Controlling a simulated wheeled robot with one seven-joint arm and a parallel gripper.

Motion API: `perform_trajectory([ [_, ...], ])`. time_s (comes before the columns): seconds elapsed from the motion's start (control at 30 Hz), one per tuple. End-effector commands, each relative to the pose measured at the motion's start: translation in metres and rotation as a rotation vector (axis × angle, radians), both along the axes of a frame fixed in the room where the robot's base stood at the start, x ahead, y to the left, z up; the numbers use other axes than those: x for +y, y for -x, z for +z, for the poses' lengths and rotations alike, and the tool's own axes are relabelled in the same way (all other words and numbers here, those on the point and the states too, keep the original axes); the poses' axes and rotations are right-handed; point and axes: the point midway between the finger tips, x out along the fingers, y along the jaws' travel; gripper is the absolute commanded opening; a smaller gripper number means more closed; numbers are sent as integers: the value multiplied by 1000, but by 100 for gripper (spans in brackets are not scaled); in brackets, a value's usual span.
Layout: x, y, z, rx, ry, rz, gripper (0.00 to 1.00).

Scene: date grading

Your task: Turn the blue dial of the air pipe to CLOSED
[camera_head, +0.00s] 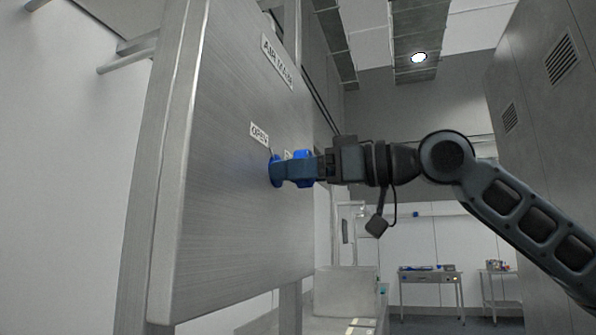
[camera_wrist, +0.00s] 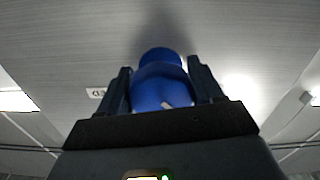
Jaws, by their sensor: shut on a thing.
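The blue dial (camera_head: 303,154) sits on an upright brushed-metal panel (camera_head: 215,190) in the head view. My gripper (camera_head: 289,171) reaches in from the right and its fingers are shut on the dial. In the wrist view the blue dial (camera_wrist: 160,70) fills the space between the two dark fingers (camera_wrist: 160,92). A short white mark shows on the dial's near face. A white OPEN label (camera_head: 259,134) is above and left of the dial. A second label (camera_head: 287,155) is mostly hidden behind the dial; in the wrist view a label ending in "ED" (camera_wrist: 97,92) is left of the fingers.
An AIR MAIN sign (camera_head: 277,62) is higher on the panel. A grey cabinet (camera_head: 540,90) with vents stands at the right. A metal table (camera_head: 431,279) and a small cart (camera_head: 500,285) stand far back. The space around my arm is open.

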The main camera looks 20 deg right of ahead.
Motion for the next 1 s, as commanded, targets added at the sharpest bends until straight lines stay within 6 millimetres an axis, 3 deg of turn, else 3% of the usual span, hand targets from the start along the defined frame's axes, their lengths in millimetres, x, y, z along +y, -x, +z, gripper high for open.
perform_trajectory([
  [1.0,3,2,1,651,-652,2,35],
])
